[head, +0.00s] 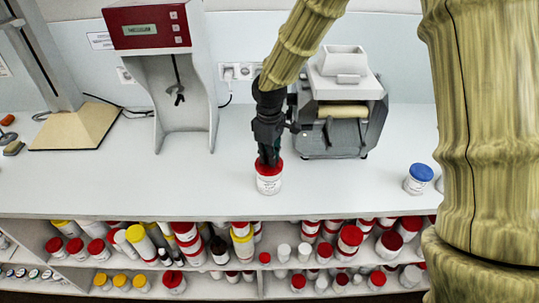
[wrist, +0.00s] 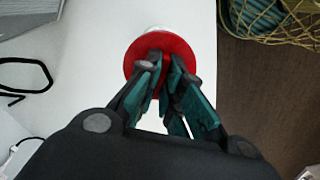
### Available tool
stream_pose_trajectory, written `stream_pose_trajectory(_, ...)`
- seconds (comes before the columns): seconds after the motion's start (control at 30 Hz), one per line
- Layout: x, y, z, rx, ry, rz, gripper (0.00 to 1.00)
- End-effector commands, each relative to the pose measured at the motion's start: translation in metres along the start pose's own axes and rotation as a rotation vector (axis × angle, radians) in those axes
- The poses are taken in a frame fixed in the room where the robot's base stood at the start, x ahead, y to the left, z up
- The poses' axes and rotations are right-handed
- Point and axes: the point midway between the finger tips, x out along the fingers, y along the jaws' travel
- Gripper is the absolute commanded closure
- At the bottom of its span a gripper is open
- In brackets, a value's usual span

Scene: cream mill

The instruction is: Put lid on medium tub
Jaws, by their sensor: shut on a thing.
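A white tub (head: 268,184) with a printed label stands upright on the white bench, near its front edge. A red lid (head: 259,166) is at the top of this tub. My gripper (head: 268,162) points down from above and is shut on the red lid. In the wrist view, the lid (wrist: 135,62) is a red disc below my fingers (wrist: 165,75), and a little of the white tub shows past its far edge. Whether the lid is fully seated on the rim cannot be told.
A grey and white machine (head: 342,110) stands behind and right of my gripper. A red-topped mixer (head: 148,30) stands at the left. A blue-lidded tub (head: 418,178) is at the right. Shelves (head: 225,218) below hold several tubs and bottles. The bench between mixer and tub is clear.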

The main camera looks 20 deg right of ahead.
Motion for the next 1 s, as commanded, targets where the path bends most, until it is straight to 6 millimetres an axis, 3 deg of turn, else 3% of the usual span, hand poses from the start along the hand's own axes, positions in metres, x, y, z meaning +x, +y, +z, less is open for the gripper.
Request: stream_pose_trajectory(1.0,0.0045,-0.0001,0.0002,0.0,0.0,0.0,1.0)
